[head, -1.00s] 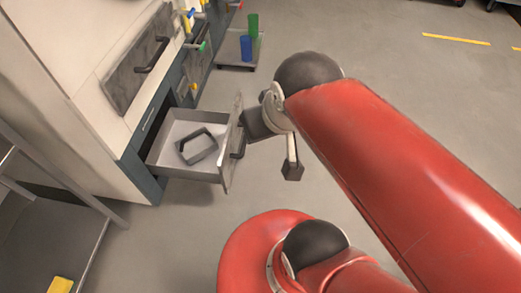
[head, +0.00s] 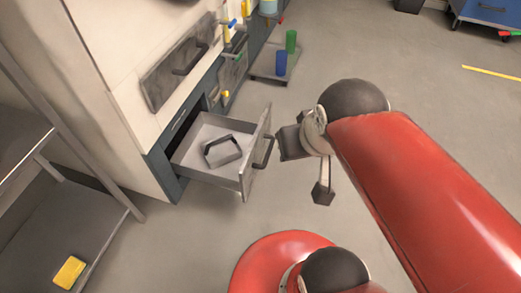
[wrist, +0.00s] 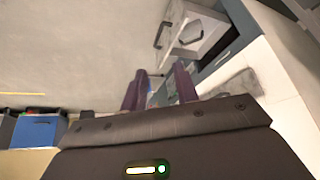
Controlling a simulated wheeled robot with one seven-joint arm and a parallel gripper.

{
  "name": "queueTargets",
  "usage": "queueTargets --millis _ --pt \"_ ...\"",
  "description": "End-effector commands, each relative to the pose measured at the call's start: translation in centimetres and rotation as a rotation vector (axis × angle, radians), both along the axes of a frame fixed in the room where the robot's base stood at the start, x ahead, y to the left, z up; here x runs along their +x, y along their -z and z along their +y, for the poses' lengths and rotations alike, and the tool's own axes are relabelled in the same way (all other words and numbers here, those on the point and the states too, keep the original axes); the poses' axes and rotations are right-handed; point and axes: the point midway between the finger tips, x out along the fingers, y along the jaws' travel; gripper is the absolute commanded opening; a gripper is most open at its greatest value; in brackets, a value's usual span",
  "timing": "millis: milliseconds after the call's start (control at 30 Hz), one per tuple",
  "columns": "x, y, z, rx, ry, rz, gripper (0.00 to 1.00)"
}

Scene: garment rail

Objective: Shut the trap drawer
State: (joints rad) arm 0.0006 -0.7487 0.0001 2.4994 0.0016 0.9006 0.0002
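The grey drawer (head: 213,183) stands pulled out of the cabinet in the head view, with a dark open-frame object (head: 222,152) lying inside. Its front panel carries a dark bar handle (head: 264,152) on the outer face. In the wrist view the drawer (wrist: 213,42) is at the upper right, with its handle (wrist: 162,35) facing left. My gripper (head: 293,143) is just right of the drawer front in the head view, apart from the handle. In the wrist view its two purple fingers (wrist: 158,88) stand apart with nothing between them.
A low platform (head: 268,76) with a blue cup (head: 280,64) and a green cup (head: 291,42) stands behind. A metal shelf (head: 60,215) holding a yellow block (head: 68,272) is at left.

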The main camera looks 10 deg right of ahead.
Motion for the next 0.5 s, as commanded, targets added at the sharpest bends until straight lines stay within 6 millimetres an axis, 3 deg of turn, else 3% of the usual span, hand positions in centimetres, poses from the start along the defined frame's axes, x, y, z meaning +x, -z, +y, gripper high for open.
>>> queueTargets --millis 33,200,500 --pt "0.1 0.2 0.0 0.006 0.008 0.011 0.23" --pt "1.7 2.5 0.3 0.102 0.1 0.142 0.01" --pt "7.2 9.9 0.7 0.486 0.427 0.537 0.0"
